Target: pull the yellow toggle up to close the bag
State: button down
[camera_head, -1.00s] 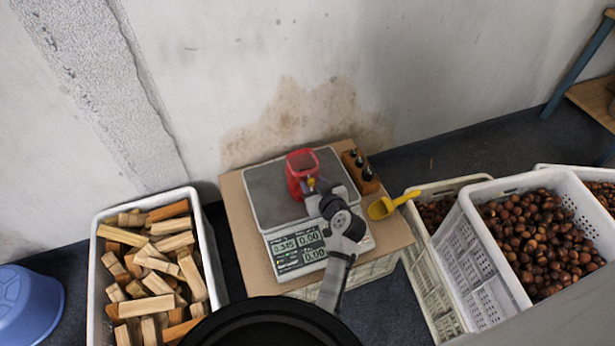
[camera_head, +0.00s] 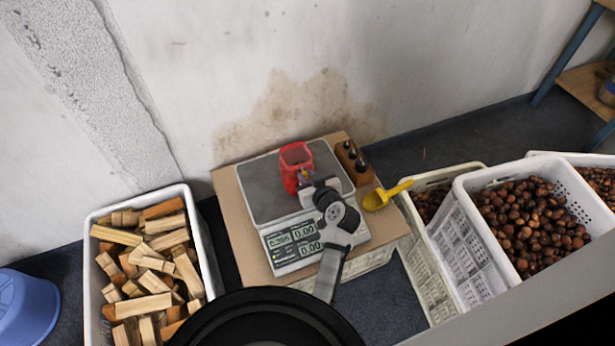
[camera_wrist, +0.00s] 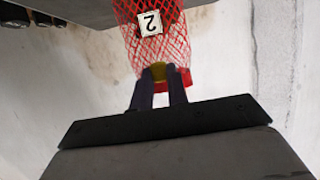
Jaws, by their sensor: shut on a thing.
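A red mesh bag (camera_head: 296,160) stands upright on the grey plate of the scale (camera_head: 262,192). The yellow toggle (camera_wrist: 157,72) sits at the bag's side between my fingertips. My gripper (camera_wrist: 159,84) is shut on the toggle, its two dark fingers on either side. In the head view my gripper (camera_head: 306,180) reaches the near side of the bag. The toggle is hardly visible there.
A yellow scoop (camera_head: 384,196) and a wooden block with dark weights (camera_head: 353,160) lie right of the scale. A wood crate (camera_head: 92,300) stands left. Chestnut crates (camera_head: 452,200) stand right. A blue tub (camera_head: 25,312) is at the far left.

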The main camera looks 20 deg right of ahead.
notch_tip(320, 180, up, 5)
jog(key=p, duration=0.2)
jog(key=shift+p, duration=0.3)
jog(key=c, duration=1.3)
grip_release()
